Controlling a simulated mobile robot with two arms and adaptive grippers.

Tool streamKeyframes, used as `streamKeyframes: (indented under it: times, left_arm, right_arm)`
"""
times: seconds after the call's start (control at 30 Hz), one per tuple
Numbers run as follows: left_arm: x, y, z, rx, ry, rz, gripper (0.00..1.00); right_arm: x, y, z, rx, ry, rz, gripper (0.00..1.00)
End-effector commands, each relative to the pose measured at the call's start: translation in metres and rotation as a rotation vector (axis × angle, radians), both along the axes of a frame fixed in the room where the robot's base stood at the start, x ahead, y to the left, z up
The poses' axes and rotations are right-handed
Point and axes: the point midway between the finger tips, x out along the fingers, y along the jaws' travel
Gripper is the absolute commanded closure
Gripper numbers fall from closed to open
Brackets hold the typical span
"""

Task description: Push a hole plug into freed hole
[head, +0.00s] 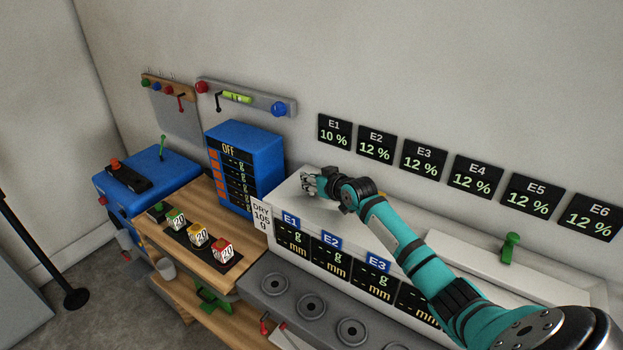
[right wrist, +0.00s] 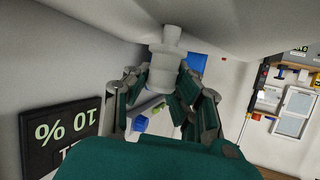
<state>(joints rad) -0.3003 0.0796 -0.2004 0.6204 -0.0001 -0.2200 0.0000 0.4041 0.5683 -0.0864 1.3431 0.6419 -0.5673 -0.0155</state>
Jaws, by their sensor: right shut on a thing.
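My right gripper (head: 312,184) is low over the left end of the white box top (head: 336,180). In the right wrist view, which is upside down, its fingers (right wrist: 167,88) are closed around a white stepped plug (right wrist: 164,72). The plug's narrower end points at the white surface (right wrist: 100,22) along the top of that view and appears to meet it; I cannot tell how deep it sits. The hole itself is hidden. My left gripper is not in view.
The E1 display (head: 335,131) reads 10 %, and the other wall displays read 12 %. A blue scale box (head: 250,160) reading OFF stands left of the white box. Dice-like 20 blocks (head: 199,234) sit on the wooden bench. A green handle (head: 509,247) stands at the right.

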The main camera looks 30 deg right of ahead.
Motion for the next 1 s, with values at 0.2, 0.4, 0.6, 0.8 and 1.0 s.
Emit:
streamKeyframes:
  times: [0.2, 0.4, 0.6, 0.8, 1.0]
  left_arm:
    - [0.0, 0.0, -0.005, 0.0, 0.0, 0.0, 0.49]
    - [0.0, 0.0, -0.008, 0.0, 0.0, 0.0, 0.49]
    - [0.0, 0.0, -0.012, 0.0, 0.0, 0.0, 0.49]
    - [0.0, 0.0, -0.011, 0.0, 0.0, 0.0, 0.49]
    - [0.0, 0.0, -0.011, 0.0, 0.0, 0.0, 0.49]
  right_arm:
    - [0.0, 0.0, -0.007, 0.0, 0.0, 0.0, 1.0]
    - [0.0, 0.0, -0.012, 0.0, 0.0, 0.0, 1.0]
    - [0.0, 0.0, -0.017, 0.0, 0.0, 0.0, 1.0]
    - [0.0, 0.0, -0.017, 0.0, 0.0, 0.0, 0.63]
    - [0.0, 0.0, -0.017, 0.0, 0.0, 0.0, 0.52]
